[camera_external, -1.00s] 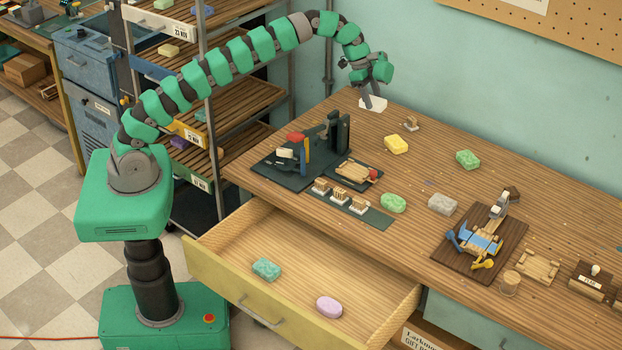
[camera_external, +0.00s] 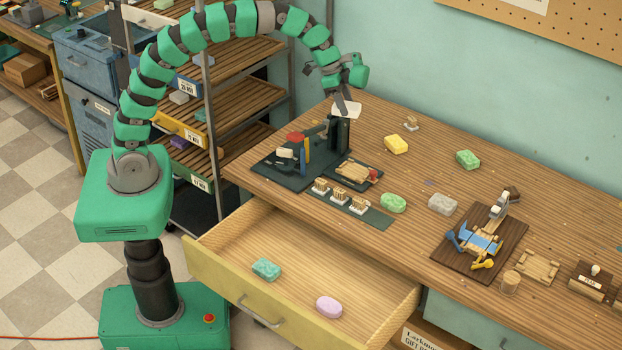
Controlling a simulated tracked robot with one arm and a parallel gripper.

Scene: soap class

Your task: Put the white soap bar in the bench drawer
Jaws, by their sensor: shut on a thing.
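My gripper (camera_external: 342,108) is shut on the white soap bar (camera_external: 349,109). It holds the bar in the air, at the top of the dark upright of the soap press as seen in this view. I cannot tell how far the bar is from the press. The bench drawer (camera_external: 217,275) is open at the front of the bench. A teal soap (camera_external: 266,269) and a lilac soap (camera_external: 329,307) lie inside it, with bare floor around them.
The dark press (camera_external: 336,138) and its base stand on the bench (camera_external: 290,208) between my gripper and the drawer. Stamps on a green mat (camera_external: 371,217) sit near the front edge. Yellow (camera_external: 397,144), green (camera_external: 393,203) and grey (camera_external: 442,204) soaps lie to the right.

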